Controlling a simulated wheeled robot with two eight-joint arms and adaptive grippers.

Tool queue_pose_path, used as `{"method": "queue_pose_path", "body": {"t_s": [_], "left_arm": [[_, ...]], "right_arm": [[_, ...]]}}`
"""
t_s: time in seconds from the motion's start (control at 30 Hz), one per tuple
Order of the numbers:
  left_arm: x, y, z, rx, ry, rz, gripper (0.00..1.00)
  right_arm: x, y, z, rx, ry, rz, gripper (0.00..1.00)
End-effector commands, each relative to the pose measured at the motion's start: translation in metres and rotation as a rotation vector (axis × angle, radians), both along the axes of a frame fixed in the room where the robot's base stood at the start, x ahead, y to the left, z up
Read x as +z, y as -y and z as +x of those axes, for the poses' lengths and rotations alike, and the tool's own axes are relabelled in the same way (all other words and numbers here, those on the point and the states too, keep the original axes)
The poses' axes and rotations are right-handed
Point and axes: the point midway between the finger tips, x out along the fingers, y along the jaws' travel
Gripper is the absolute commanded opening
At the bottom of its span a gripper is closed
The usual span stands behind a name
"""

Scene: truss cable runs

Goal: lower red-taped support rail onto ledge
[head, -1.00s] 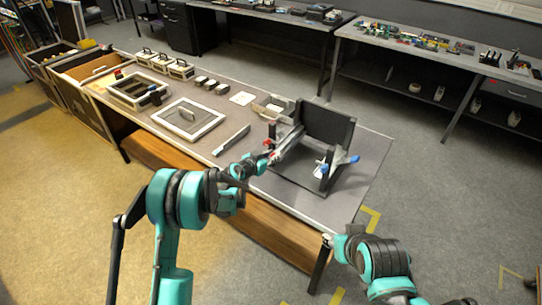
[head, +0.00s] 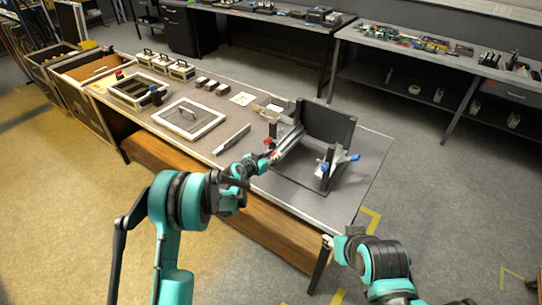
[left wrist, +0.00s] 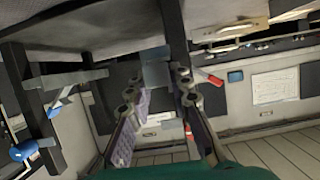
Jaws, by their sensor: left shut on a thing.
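The light grey support rail (head: 288,143) slants across the left side of a black fixture (head: 327,124) on the table. A red mark (head: 268,142) shows near its near-left end. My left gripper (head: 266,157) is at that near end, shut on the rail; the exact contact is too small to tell. In the left wrist view my left gripper's fingers (left wrist: 158,92) stand below a dark upright, with a red-ended part (left wrist: 208,78) just to their right. The ledge under the rail cannot be made out clearly.
Blue-handled clamps (head: 352,158) stand on the fixture's right side. A grey bar (head: 232,139), a framed panel (head: 188,119) and small boxes lie left of the fixture. The table's front right corner is clear. Wooden bins (head: 92,68) adjoin its left end.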

Motion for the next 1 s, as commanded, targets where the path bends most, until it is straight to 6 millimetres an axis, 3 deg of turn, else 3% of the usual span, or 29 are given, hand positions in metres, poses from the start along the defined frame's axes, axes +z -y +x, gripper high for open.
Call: {"method": "queue_pose_path", "body": {"t_s": [0.03,0.13,0.17,0.23,1.0], "left_arm": [[-0.0063,0.0118,0.0012,-0.019,-0.006,0.004,0.00],[-0.0062,0.0118,0.0011,-0.019,-0.006,0.004,0.00],[-0.0062,0.0118,0.0011,-0.019,-0.006,0.004,0.28],[-0.0060,0.0118,0.0010,-0.019,-0.005,0.004,0.44],[-0.0036,0.0075,0.0004,-0.011,-0.002,0.000,0.44]], "right_arm": [[-0.0017,0.0000,0.0000,0.000,0.000,0.000,0.40],[-0.0017,0.0000,0.0000,0.000,0.000,0.000,0.40],[-0.0017,0.0000,0.0000,0.000,0.000,0.000,0.40],[-0.0017,0.0000,0.0000,0.000,0.000,0.000,0.40],[-0.0004,0.0000,0.0000,0.000,0.000,0.000,0.40]]}}
